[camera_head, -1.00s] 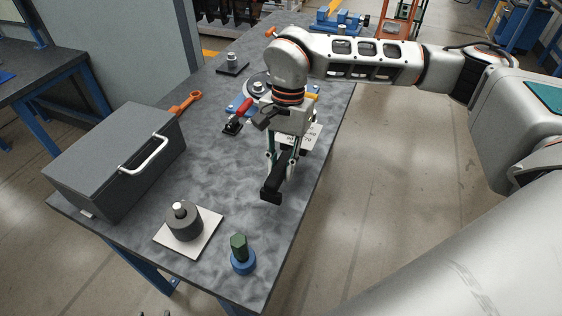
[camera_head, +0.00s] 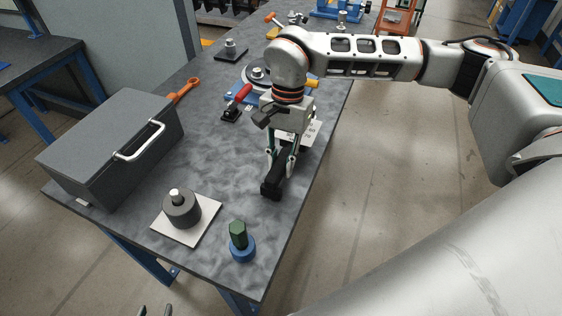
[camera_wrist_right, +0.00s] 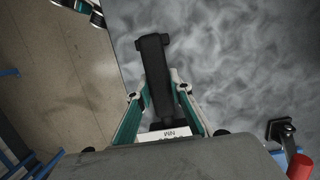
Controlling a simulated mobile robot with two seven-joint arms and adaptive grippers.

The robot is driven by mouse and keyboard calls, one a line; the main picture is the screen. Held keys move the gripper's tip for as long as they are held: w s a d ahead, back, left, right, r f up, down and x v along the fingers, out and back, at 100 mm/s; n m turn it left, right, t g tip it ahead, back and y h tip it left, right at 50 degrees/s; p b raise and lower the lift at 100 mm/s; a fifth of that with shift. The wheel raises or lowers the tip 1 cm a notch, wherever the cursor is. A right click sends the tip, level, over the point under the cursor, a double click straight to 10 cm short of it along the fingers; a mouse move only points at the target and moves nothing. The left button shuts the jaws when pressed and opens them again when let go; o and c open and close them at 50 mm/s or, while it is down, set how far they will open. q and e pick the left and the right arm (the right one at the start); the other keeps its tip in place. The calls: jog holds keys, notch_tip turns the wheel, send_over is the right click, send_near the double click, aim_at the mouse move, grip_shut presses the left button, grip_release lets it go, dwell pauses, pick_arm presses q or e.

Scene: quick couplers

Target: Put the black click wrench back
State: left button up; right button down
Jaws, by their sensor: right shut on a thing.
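The black click wrench (camera_head: 271,187) is between the fingers of my right gripper (camera_head: 281,158), over the right edge side of the table. My right gripper is shut on it. In the right wrist view the wrench (camera_wrist_right: 153,62) runs away from the fingers (camera_wrist_right: 160,105), its blocky end over the table near the edge. Its other end is hidden by the gripper. I cannot tell whether it touches the table. A white printed card (camera_head: 312,132) lies beside the right gripper. Only the fingertips of my left gripper (camera_head: 154,310) show at the bottom edge, apart and empty.
A grey toolbox (camera_head: 105,140) stands on the left of the table. A white plate with a dark cylinder (camera_head: 181,208) and a blue-and-green part (camera_head: 241,246) are in front. A red-handled clamp (camera_head: 236,103) and an orange wrench (camera_head: 184,89) lie further back. The table's middle is clear.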

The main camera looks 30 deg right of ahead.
jog(key=shift+f, duration=0.15)
jog(key=c, duration=1.8)
grip_release()
jog(key=shift+o, duration=0.2)
notch_tip(320, 180, up, 12)
jog(key=w+d, duration=0.1)
jog(key=shift+w+d, duration=0.3)
jog(key=shift+d, duration=0.1)
jog(key=shift+f, duration=0.15)
